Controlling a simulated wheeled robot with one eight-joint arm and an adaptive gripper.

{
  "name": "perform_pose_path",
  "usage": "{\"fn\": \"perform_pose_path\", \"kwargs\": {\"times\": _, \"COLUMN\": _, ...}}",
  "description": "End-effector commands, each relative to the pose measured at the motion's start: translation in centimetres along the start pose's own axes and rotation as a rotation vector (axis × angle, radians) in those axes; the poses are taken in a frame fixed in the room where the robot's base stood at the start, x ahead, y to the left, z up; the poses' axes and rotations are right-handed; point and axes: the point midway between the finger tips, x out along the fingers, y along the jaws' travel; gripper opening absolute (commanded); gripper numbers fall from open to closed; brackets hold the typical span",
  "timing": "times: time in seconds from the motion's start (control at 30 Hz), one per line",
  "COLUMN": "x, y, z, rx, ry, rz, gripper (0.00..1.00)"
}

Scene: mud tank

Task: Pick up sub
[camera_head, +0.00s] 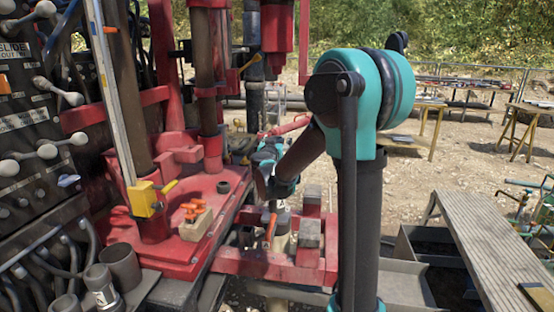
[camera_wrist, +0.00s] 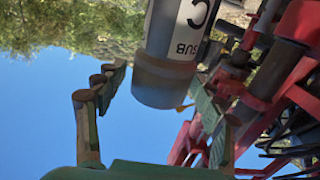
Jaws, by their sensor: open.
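My gripper (camera_wrist: 158,86) is open, with one green-brown finger on each side of the sub's near end. A gap shows beside the left finger; I cannot tell whether the right finger touches. In the head view my gripper (camera_head: 271,212) is small and partly hidden by my arm. A pale cylinder (camera_head: 281,234) stands just below it, and I cannot tell if it is the sub.
Red rig machinery (camera_head: 185,240) and a lever panel (camera_head: 30,140) fill the left. A red frame (camera_head: 275,265) lies below my gripper. A grey walkway (camera_head: 480,250) is at right. Grey cylinders (camera_head: 120,265) stand at lower left. Open ground lies behind.

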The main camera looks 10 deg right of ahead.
Motion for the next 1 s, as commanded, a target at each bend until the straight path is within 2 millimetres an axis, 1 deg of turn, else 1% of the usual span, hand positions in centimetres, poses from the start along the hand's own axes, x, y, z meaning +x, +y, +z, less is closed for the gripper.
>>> {"fn": "perform_pose_path", "kwargs": {"times": 0.2, "x": 0.14, "y": 0.02, "z": 0.01, "rx": 0.000, "ry": 0.000, "rz": 0.000, "gripper": 0.69}}
{"fn": "perform_pose_path", "kwargs": {"times": 0.7, "x": 0.11, "y": 0.01, "z": 0.01, "rx": 0.000, "ry": 0.000, "rz": 0.000, "gripper": 0.07}}
{"fn": "perform_pose_path", "kwargs": {"times": 0.77, "x": 0.10, "y": 0.02, "z": 0.01, "rx": 0.000, "ry": 0.000, "rz": 0.000, "gripper": 0.00}}
{"fn": "perform_pose_path", "kwargs": {"times": 1.0, "x": 0.10, "y": 0.02, "z": -0.08, "rx": -0.001, "ry": 0.001, "rz": 0.000, "gripper": 0.00}}
